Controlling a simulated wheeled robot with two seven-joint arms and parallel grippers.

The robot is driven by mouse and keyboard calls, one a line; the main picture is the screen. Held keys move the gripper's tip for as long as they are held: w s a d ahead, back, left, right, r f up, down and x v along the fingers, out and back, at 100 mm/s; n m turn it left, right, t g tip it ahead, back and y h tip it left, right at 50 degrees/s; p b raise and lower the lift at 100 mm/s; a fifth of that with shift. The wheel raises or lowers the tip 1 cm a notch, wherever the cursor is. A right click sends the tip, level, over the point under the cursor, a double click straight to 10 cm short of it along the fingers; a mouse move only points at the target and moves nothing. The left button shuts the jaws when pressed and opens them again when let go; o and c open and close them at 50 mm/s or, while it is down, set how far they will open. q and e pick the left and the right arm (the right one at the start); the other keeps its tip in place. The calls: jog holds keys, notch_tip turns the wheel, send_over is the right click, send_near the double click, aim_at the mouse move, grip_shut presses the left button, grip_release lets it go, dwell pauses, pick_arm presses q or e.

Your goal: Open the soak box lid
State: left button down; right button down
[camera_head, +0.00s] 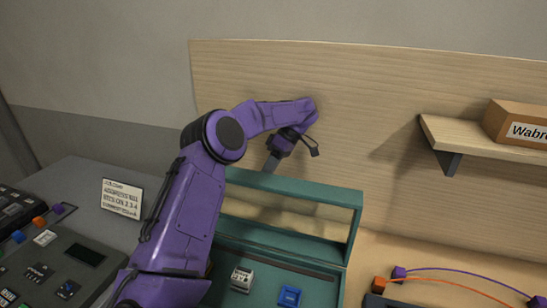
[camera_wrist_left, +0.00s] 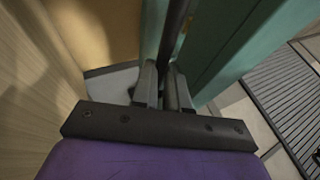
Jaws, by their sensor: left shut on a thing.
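The soak box is a teal box at the bottom middle of the head view, with its front part cut off by the frame. Its lid (camera_head: 300,189), a teal frame around a see-through opening, stands raised at the back of the box. My left gripper (camera_head: 270,163) is at the lid's top edge, left of its middle. In the left wrist view the gripper's fingers (camera_wrist_left: 164,88) are shut on a dark bar (camera_wrist_left: 176,28), which looks like the lid's handle, beside a teal surface (camera_wrist_left: 215,50). My right gripper is not in view.
Inside the box are a grey-white block (camera_head: 242,278) and a blue block (camera_head: 289,296). A wooden panel (camera_head: 370,130) rises close behind. A shelf (camera_head: 480,142) holds a carton (camera_head: 518,122). A console (camera_head: 65,265) and sign card (camera_head: 122,198) are left; cables (camera_head: 465,277) are right.

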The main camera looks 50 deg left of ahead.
pick_arm(q)
jog(key=shift+s+d+f, duration=0.15)
jog(key=shift+f, duration=0.1)
jog(key=c, duration=1.1)
grip_release()
jog(key=shift+c, duration=0.2)
jog(key=shift+r, duration=0.1)
notch_tip(320, 180, up, 4)
jog(key=shift+f, duration=0.2)
jog(key=s+d+r, duration=0.1)
jog(key=r, duration=0.1)
jog(key=s+d+r, duration=0.1)
jog(key=r, duration=0.1)
jog(key=s+d+r+b, duration=0.1)
jog(key=shift+s+d+r, duration=0.3)
jog(key=shift+d+r, duration=0.1)
jog(key=s+d+r+b, duration=0.1)
jog(key=s+d+r, duration=0.2)
jog(key=s+d, duration=0.2)
jog(key=shift+s+d+r+b, duration=0.3)
jog(key=shift+s+d+b, duration=0.05)
jog(key=shift+d, duration=0.3)
